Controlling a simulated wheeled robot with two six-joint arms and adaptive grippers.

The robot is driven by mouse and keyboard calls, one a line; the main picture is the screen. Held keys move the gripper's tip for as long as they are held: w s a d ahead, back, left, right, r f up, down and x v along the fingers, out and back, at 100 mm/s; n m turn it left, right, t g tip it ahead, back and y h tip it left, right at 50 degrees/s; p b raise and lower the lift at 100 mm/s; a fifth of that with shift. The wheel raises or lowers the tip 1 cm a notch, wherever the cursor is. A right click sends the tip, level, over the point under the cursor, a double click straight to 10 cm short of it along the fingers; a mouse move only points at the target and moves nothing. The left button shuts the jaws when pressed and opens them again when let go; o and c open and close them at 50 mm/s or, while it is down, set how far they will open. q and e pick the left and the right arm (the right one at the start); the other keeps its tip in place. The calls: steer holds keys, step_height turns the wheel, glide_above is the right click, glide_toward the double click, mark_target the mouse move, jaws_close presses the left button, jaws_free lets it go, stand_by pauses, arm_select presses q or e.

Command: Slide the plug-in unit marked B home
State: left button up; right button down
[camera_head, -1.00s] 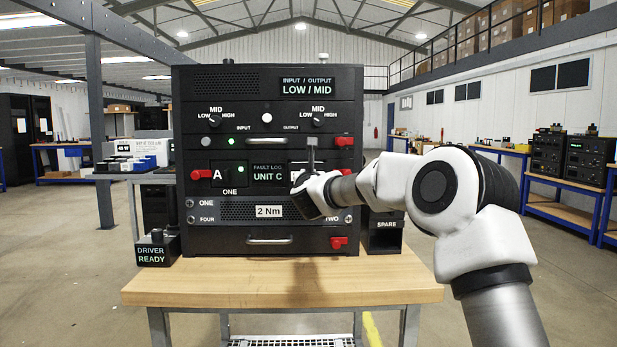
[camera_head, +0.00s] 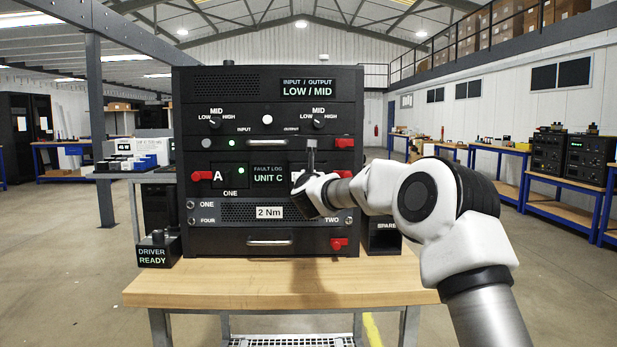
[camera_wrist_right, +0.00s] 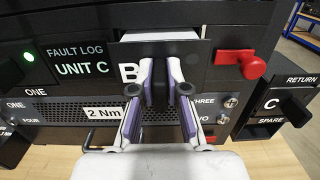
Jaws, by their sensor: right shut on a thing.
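In the head view my right gripper (camera_head: 314,194) is at the right bay of the black rack (camera_head: 270,82) and hides most of unit B. I cannot tell how deep the unit sits. My left gripper is not in view.
Unit A (camera_head: 218,177) sits in the left bay beside the fault log display (camera_head: 268,172), reading UNIT C. A red latch (camera_wrist_right: 240,64) is right of unit B. A spare holder (camera_head: 385,236) with a unit marked C (camera_wrist_right: 272,103) stands at the rack's right. The wooden bench front (camera_head: 280,290) is clear.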

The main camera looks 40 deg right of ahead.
steer(key=shift+p+x, duration=1)
steer(key=shift+x, duration=0.7)
steer(key=c, duration=1.1)
jaws_free()
steer(key=shift+s+a+f, duration=0.1)
steer(key=shift+s+a, duration=0.2)
steer(key=shift+s, duration=0.05)
steer(key=v, duration=1.1)
